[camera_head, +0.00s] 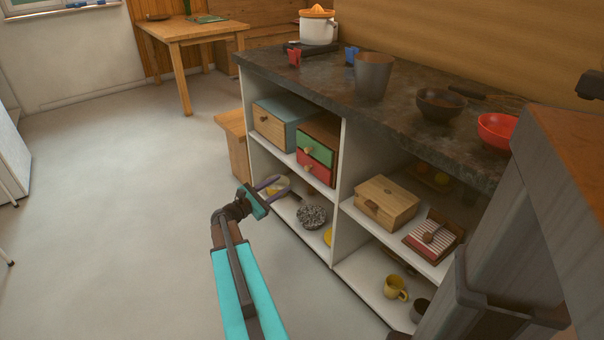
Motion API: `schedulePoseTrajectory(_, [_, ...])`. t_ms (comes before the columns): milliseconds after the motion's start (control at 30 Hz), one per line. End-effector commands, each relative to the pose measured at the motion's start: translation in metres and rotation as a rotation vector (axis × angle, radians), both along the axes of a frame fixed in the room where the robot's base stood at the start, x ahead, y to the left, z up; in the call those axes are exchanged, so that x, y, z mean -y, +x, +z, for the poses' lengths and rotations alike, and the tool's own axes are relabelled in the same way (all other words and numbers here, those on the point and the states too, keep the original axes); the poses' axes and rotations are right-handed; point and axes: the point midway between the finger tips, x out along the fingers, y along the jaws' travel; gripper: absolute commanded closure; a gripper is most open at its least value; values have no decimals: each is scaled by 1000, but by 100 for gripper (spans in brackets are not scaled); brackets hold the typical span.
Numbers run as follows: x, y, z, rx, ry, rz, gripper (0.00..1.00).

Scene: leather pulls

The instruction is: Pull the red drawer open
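The red drawer (315,169) sits below a green drawer (316,149) in a small wooden cabinet on the upper left shelf of a white shelving unit. The red drawer looks shut, with a small tan pull on its front. My gripper (284,184) is in front of the shelving, left of and slightly lower than the red drawer in the picture. Its two purple fingers are spread apart, with nothing seen held between them. It looks apart from the drawer, though the exact depth gap is hard to tell.
A blue-grey box with a wooden front (272,127) stands left of the cabinet. A white divider (340,185) is to its right. Below are a dark speckled bowl (312,217) and other dishes. The dark countertop (330,84) overhangs above. The floor (130,220) at left is clear.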

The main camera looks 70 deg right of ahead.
Motion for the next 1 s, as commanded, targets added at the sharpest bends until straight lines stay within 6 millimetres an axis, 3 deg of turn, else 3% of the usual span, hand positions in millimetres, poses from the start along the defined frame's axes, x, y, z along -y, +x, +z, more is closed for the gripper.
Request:
schedulePoseTrajectory(700, [91,-41,-2,0,-1,-4,64])
schedulePoseTrajectory(1000, [114,-52,-1,0,0,-3,64])
